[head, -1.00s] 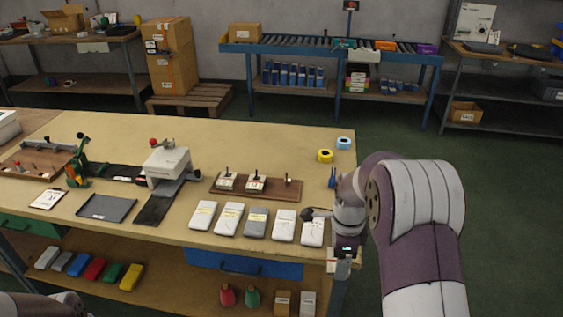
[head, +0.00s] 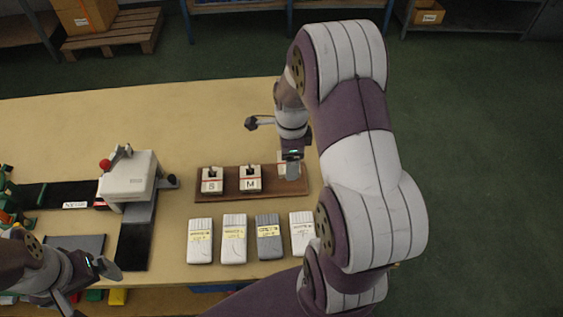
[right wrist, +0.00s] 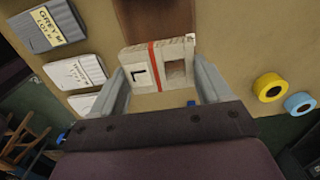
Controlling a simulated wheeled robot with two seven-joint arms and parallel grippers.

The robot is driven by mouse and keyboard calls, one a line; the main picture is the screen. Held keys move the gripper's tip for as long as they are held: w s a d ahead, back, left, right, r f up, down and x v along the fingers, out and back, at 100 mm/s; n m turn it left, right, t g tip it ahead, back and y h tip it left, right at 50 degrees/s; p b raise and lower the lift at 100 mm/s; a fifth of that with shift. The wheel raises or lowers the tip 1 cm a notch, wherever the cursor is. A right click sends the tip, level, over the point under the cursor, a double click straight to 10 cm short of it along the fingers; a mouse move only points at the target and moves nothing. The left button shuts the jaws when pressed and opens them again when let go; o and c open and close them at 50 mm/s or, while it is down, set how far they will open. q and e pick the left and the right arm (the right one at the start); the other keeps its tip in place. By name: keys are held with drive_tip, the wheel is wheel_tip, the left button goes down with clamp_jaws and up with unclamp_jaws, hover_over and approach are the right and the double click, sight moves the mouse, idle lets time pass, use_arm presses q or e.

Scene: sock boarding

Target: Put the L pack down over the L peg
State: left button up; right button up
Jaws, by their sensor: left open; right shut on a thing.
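The L pack (right wrist: 143,75), a pale card block with an L, a red band and a square hole, is between my right gripper's fingers (right wrist: 160,80), shut on it. In the head view my right gripper (head: 290,170) is over the right end of the brown peg board (head: 222,194). The L peg is not visible; I cannot tell whether the pack is around it. The S pack (head: 212,186) and M pack (head: 250,184) sit on the board to the left. My left gripper (head: 108,269) is open and empty at lower left.
Several sock bundles (head: 233,238) lie in a row in front of the board. A white machine with a red knob (head: 128,182) stands to the left. Yellow tape (right wrist: 268,87) and blue tape (right wrist: 298,104) lie at the table's right side. The table behind the board is clear.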

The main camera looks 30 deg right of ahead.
drive_tip(key=f, duration=0.6)
drive_tip(key=shift+w+d, duration=0.1)
drive_tip(key=shift+w, duration=0.1)
drive_tip(key=shift+s, duration=0.1)
drive_tip(key=shift+f, duration=0.1)
drive_tip(key=o, duration=1)
wheel_tip(320, 180, up, 12)
drive_tip(key=shift+f, duration=0.1)
drive_tip(key=s+a+n, duration=0.2)
drive_tip(key=a+n, duration=0.2)
drive_tip(key=n, duration=0.4)
drive_tip(key=s+a+n+t, duration=0.1)
drive_tip(key=a+n, duration=0.3)
drive_tip(key=n, duration=0.4)
drive_tip(key=s+a+n, duration=0.4)
drive_tip(key=n, duration=0.4)
drive_tip(key=shift+a+r, duration=0.25)
drive_tip(key=shift+a, duration=0.05)
